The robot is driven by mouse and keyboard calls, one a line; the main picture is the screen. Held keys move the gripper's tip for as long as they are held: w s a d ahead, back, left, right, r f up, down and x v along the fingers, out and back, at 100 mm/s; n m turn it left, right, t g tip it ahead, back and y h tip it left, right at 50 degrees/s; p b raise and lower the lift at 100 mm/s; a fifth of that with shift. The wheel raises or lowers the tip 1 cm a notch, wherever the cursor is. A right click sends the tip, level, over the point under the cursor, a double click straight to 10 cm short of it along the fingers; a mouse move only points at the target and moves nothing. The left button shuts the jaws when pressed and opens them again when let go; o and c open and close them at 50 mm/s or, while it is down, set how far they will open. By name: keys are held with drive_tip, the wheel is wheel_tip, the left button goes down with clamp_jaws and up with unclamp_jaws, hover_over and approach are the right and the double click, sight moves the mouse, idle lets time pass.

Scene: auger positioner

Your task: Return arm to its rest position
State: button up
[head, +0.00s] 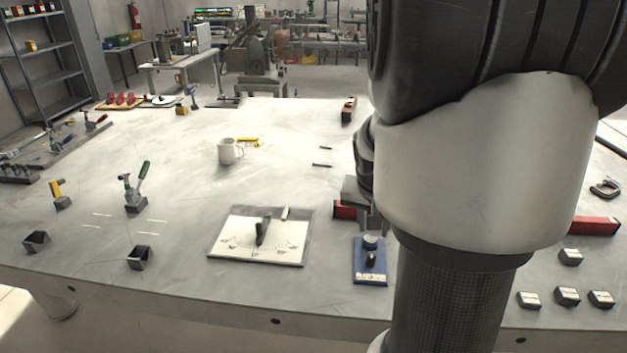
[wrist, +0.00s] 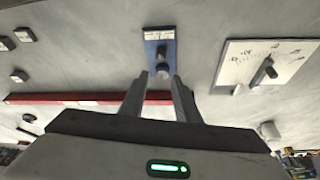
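My arm fills the right half of the head view. My gripper (head: 370,222) is partly hidden behind it, above the work table (head: 180,190). In the wrist view the two fingers of my gripper (wrist: 161,76) stand apart with nothing between them. Just beyond the fingertips, in that view, is a blue plate (wrist: 151,50) with a dark upright part and a white label. The same blue plate (head: 371,277) lies near the table's front edge in the head view, apart from the fingers as far as I can tell.
A red bar (head: 594,226) lies behind my arm; it also crosses the wrist view (wrist: 80,98). A white board (head: 285,249) with a dark tool lies left of the blue plate. A mug (head: 229,151) stands farther back. Small metal blocks (head: 567,295) lie at right.

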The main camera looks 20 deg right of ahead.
drive_tip(key=s+a+r+n+t+y, duration=0.1)
drive_tip(key=s+a+r+n+y, duration=0.1)
drive_tip(key=s+a+r+n, duration=0.65)
drive_tip(key=s+a+r+n+t+y, duration=0.1)
drive_tip(key=s+a+r, duration=0.35)
drive_tip(key=a, duration=0.95)
wheel_tip(320, 180, up, 13)
drive_tip(key=p, duration=1.3)
drive_tip(key=shift+w+r+m, duration=0.2)
drive_tip(key=shift+m, duration=0.15)
